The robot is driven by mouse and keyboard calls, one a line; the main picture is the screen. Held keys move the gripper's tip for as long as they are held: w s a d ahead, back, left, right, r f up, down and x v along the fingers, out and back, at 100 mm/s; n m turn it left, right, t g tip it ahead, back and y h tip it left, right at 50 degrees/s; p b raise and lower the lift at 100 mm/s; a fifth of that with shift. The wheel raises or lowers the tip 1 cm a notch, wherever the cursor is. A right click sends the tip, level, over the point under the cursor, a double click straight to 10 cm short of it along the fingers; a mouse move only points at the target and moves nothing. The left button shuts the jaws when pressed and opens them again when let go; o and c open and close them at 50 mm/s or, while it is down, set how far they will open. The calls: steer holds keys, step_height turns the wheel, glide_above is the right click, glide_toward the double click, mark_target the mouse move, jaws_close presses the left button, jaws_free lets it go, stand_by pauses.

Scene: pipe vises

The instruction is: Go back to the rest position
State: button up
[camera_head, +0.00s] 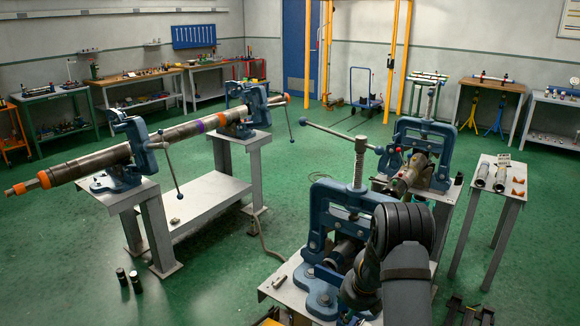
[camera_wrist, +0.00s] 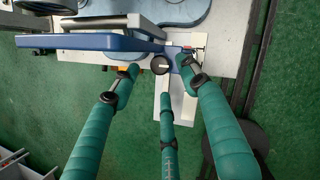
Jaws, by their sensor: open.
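My gripper (camera_wrist: 162,76) is open, with teal fingers spread and no object visible between them in the wrist view. Its fingertips are close to the edge of a blue vise part (camera_wrist: 95,42) on a pale bench top; I cannot tell whether they touch. In the head view my dark arm reaches in from the lower right, in front of the near blue pipe vise (camera_head: 319,222). The gripper's fingers are mostly hidden there by the arm and vise. A second blue vise (camera_head: 426,135) stands behind, with a pipe section (camera_head: 408,172) in it.
A long pipe (camera_head: 88,164) rests in two blue vises on the left stand (camera_head: 205,198). A small grey table (camera_head: 508,183) with short pipe parts stands at the right. Vise handles and screws stick out. Open green floor (camera_head: 290,160) lies between the stands.

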mark_target(346, 313)
steer(key=shift+x, duration=2.2)
steer(key=shift+r, duration=0.15)
